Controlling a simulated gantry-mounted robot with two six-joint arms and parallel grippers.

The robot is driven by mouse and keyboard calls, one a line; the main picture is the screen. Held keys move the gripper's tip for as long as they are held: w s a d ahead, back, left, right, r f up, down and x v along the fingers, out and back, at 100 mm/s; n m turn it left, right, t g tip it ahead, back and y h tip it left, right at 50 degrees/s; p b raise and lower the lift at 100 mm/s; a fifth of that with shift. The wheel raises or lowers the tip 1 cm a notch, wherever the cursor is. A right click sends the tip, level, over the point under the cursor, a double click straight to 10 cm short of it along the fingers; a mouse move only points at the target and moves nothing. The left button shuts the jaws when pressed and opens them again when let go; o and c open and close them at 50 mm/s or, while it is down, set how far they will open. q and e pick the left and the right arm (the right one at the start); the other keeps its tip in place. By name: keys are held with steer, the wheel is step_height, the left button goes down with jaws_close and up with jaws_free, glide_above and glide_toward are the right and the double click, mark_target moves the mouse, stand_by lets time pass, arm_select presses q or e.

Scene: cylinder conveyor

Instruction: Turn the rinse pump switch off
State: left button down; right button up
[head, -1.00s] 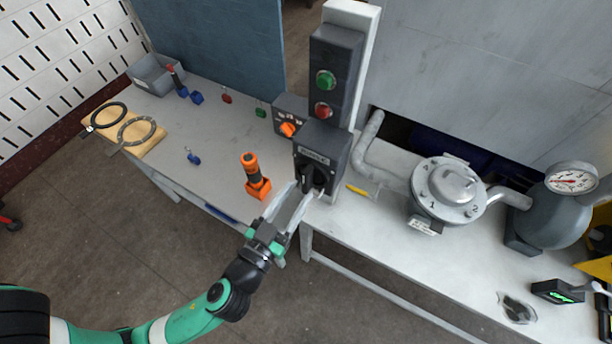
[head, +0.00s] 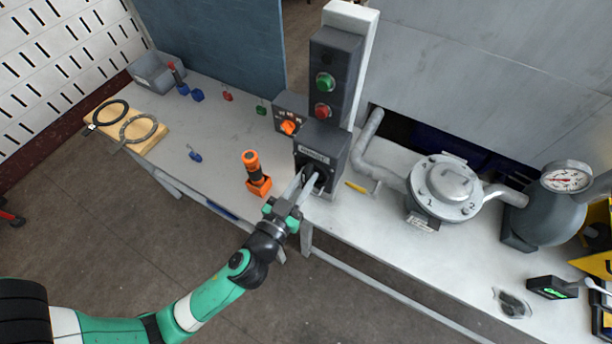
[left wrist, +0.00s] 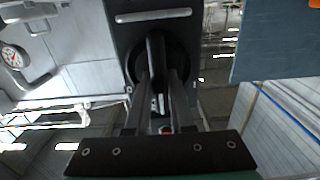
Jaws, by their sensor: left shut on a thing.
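The rinse pump switch box (head: 322,146) is a dark box with a pale label, low on the control post. Its black rotary handle (left wrist: 156,62) sits on a round black plate in the left wrist view and points along the fingers. My left gripper (head: 312,180) reaches the front of the box from below left. In the left wrist view its two fingers (left wrist: 158,95) lie on both sides of the handle, shut on it. The label's writing is too small to read. My right gripper is not in view.
Above the box are a green button (head: 325,82) and a red button (head: 322,111). An orange rotary knob (head: 289,128) is on a box to the left. An orange-black tool (head: 255,172) stands close left of my gripper. A pipe (head: 362,152) runs to the right.

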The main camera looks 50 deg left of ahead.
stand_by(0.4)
arm_select(q)
steer(key=m, duration=0.3)
steer(key=shift+d+m, duration=0.15)
steer(key=shift+m, duration=0.25)
steer(key=m, duration=0.4)
steer(key=shift+w+d+m+p, duration=0.1)
steer(key=shift+d+m+p, duration=0.1)
steer(key=shift+m+p, duration=0.1)
steer(key=shift+d+f+m+p, duration=0.15)
steer(key=shift+m+p, duration=0.2)
steer(key=shift+m, duration=1.25)
steer(key=shift+a+f+m+p, duration=0.1)
steer(key=shift+m+p, duration=0.2)
steer(key=shift+m, duration=1.3)
steer(key=shift+d+f+m+p, duration=0.15)
steer(key=shift+m+p, duration=0.2)
steer(key=shift+m, duration=1.25)
steer(key=shift+a, duration=0.1)
steer(key=c, duration=0.8)
jaws_free()
